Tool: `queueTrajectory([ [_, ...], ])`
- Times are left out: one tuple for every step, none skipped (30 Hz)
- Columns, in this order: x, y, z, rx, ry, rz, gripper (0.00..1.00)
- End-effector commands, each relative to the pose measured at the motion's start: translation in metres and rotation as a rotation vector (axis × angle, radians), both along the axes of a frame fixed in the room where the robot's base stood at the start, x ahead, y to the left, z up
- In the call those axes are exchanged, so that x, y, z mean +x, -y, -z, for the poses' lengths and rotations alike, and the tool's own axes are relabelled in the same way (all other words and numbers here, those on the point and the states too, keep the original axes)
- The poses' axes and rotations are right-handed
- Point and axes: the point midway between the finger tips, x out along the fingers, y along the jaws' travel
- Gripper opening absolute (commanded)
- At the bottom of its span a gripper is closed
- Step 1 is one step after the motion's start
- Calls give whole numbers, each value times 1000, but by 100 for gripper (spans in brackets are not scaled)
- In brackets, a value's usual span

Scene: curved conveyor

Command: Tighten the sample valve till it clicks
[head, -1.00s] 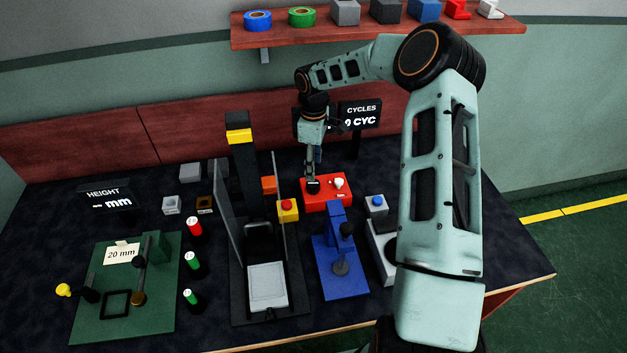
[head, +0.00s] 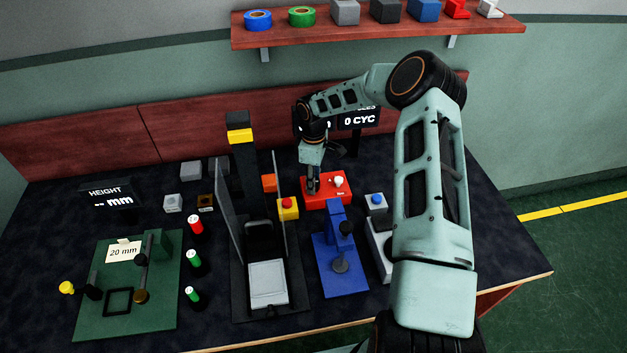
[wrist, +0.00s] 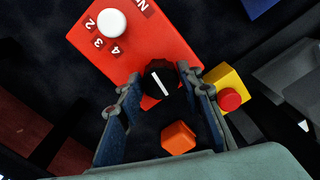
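A red box (head: 328,203) stands at the back middle of the table; it also shows in the wrist view (wrist: 125,62). On it are a black round knob (wrist: 160,80) with a white pointer line, which I take for the sample valve, and a white knob (wrist: 112,23) beside the marks 2, 3 and 4. My gripper (head: 312,190) points down at the black knob's end of the box. In the wrist view my gripper (wrist: 163,88) is open, with one finger on each side of the black knob and small gaps seen. Finger contact and exact height are unclear.
An orange block (wrist: 178,137) lies close to the fingers, and a yellow box with a red button (head: 288,208) is beside them. A tall black press with clear panels (head: 240,165) stands left. A blue fixture (head: 340,270) is in front. Displays stand behind.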

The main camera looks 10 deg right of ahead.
Motion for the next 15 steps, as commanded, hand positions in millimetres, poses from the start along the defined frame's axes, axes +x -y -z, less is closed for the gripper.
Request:
queueTrajectory([
  [0,0,0,0,0,0,26],
  [0,0,0,0,0,0,23],
  [0,0,0,0,0,0,18],
  [0,0,0,0,0,0,15],
  [0,0,0,0,0,0,12],
  [0,0,0,0,0,0,7],
  [0,0,0,0,0,0,5],
  [0,0,0,0,0,0,5],
  [0,0,0,0,0,3,5],
  [0,0,1,0,0,9,5],
  [0,0,1,-1,0,19,5],
  [0,0,3,-2,0,37,5],
  [0,0,3,-3,1,56,5],
  [0,0,4,-4,1,79,5],
  [0,0,4,-5,1,114,5],
])
